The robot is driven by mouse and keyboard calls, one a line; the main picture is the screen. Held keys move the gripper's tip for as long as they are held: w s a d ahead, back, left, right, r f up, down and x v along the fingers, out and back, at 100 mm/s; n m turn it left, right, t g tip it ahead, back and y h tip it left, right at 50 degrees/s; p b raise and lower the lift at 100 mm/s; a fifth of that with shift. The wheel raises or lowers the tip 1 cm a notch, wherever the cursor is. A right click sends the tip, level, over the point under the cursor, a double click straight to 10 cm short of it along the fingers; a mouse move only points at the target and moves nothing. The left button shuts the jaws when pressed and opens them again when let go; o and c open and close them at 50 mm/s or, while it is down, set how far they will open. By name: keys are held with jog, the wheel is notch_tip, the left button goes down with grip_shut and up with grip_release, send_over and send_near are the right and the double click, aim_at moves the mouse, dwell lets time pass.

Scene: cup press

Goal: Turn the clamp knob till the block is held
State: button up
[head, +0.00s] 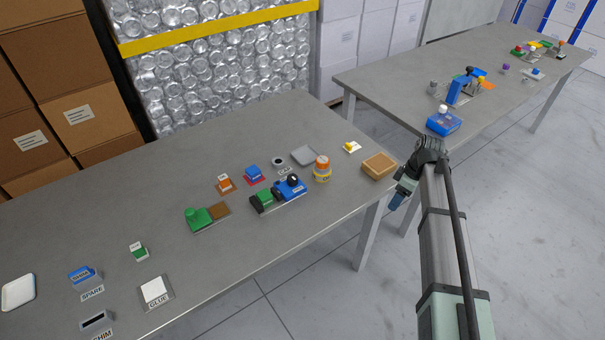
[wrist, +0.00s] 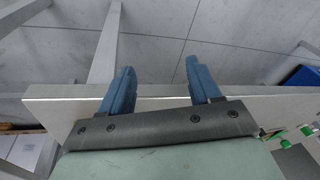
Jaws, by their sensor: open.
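A clamp (head: 289,189) with a blue body and a dark round knob (head: 293,180) stands near the front edge of the near table. A green block (head: 264,198) lies at its left, beside a dark piece; I cannot tell whether the clamp touches the block. My gripper (head: 397,202) is at the right of the near table, beyond its right end and well away from the clamp. In the wrist view my gripper (wrist: 160,70) shows two blue fingers apart with nothing between them. The clamp is not recognisable in the wrist view.
A green piece (head: 199,217) stands left. A second table (head: 480,65) with blue objects lies beyond. The table's left middle is mostly clear.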

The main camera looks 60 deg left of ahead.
aim_at(293, 177)
jog(key=s+a+r+n, duration=0.1)
jog(key=a+r, duration=0.1)
jog(key=a, duration=0.1)
jog(key=s+a+r+n, duration=0.1)
jog(key=a+r, duration=0.1)
jog(key=a, duration=0.1)
jog(key=s+a+r+n, duration=0.1)
jog(key=s+a+r, duration=0.1)
jog(key=a+r, duration=0.1)
jog(key=shift+a, duration=0.15)
jog(key=s+a+r+n+g, duration=0.2)
jog(key=s+a+r+n, duration=0.7)
jog(key=s+a, duration=0.45)
jog(key=shift+m, duration=0.6)
jog(key=x, duration=0.6)
jog(key=s+x, duration=0.1)
jog(key=x, duration=0.5)
jog(key=shift+s+d, duration=0.15)
jog(key=shift+s, duration=0.1)
jog(key=shift+c, duration=0.3)
jog(key=c, duration=1)
